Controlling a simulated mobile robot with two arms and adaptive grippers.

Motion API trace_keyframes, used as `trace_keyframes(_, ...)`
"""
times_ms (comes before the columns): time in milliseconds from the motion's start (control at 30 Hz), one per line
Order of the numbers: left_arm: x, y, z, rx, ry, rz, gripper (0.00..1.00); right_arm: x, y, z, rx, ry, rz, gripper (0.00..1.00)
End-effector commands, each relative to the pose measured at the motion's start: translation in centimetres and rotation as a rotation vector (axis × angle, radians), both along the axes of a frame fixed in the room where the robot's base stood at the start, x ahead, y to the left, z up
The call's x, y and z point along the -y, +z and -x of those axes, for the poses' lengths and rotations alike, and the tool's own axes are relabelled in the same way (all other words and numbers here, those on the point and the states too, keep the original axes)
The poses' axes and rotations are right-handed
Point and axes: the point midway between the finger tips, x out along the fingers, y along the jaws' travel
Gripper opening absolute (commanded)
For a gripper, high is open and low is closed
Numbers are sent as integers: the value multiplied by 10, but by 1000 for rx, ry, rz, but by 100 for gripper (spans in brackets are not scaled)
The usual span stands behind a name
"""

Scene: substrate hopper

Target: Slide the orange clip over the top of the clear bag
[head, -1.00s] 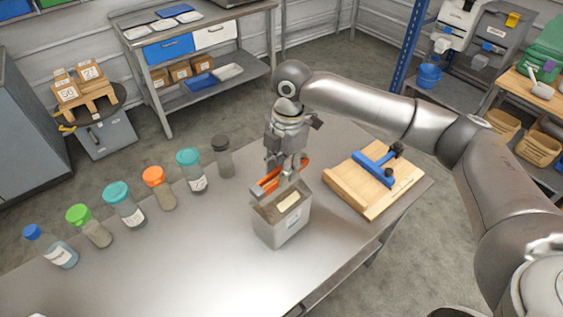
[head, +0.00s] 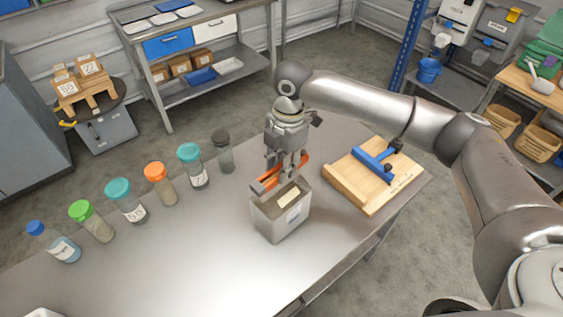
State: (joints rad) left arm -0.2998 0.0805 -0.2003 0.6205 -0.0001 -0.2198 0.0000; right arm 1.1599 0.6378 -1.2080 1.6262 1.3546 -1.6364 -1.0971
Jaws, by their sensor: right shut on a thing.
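The orange clip (head: 265,186) is in my right gripper (head: 286,170), which is shut on it. The clip lies slanted along the back top edge of the bag (head: 281,224). The bag stands upright on the steel table, with a greyish body, a pale label on its front and a cream patch at its open top. Whether the clip is around the bag's top edge or just behind or above it, I cannot tell. The gripper fingers hide the clip's middle. My left gripper is not in view.
Several capped bottles stand in a row on the left of the steel table (head: 170,255), the dark-capped one (head: 223,152) nearest the clip. A wooden board (head: 370,190) with a blue clamp (head: 374,162) lies to the right. The table's front left is mostly clear.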

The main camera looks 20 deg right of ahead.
Motion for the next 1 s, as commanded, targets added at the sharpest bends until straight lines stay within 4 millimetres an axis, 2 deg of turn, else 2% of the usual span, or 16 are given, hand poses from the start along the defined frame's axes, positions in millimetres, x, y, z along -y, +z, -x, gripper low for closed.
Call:
trace_keyframes(267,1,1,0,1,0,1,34,0,0,0,0,0,-1,7)
trace_keyframes(300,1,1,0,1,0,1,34,0,0,0,0,0,-1,33)
trace_keyframes(467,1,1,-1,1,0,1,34,0,0,0,0,0,-1,54)
trace_keyframes(700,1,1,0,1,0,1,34,0,0,0,0,0,0,54)
trace_keyframes(900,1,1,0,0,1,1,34,0,0,0,0,0,0,80)
trace_keyframes(1000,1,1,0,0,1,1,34,0,0,0,0,0,0,80)
